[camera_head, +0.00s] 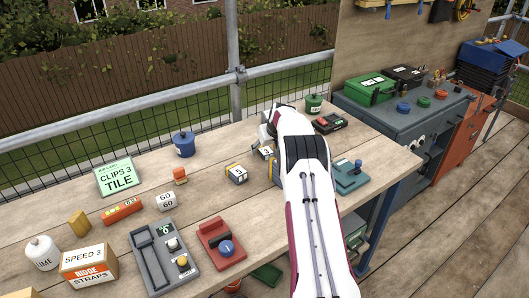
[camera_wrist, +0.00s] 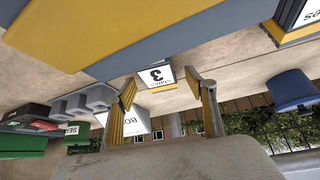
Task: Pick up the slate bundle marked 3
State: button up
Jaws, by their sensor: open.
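In the wrist view, a small slate bundle with a white label marked 3 (camera_wrist: 157,75) shows between and beyond my fingertips. My gripper (camera_wrist: 160,88) is open, with a yellow-padded finger on each side of that view of the bundle. I cannot tell the exact gap to it. In the head view, small banded bundles (camera_head: 236,174) and (camera_head: 265,152) lie on the bench left of my arm; their labels are too small to read surely.
A large yellow and blue-grey block (camera_wrist: 130,30) fills the near upper wrist view; another labelled bundle (camera_wrist: 300,20) is at its upper right. A blue pot (camera_head: 184,144) stands left on the bench (camera_head: 290,215). A red device (camera_head: 222,243) and grey tray (camera_head: 165,258) lie at the front.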

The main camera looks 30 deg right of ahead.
aim_at(265, 150)
jog(key=c, duration=1.3)
jog(key=shift+c, duration=0.2)
notch_tip(265, 150, up, 10)
dwell(0.3)
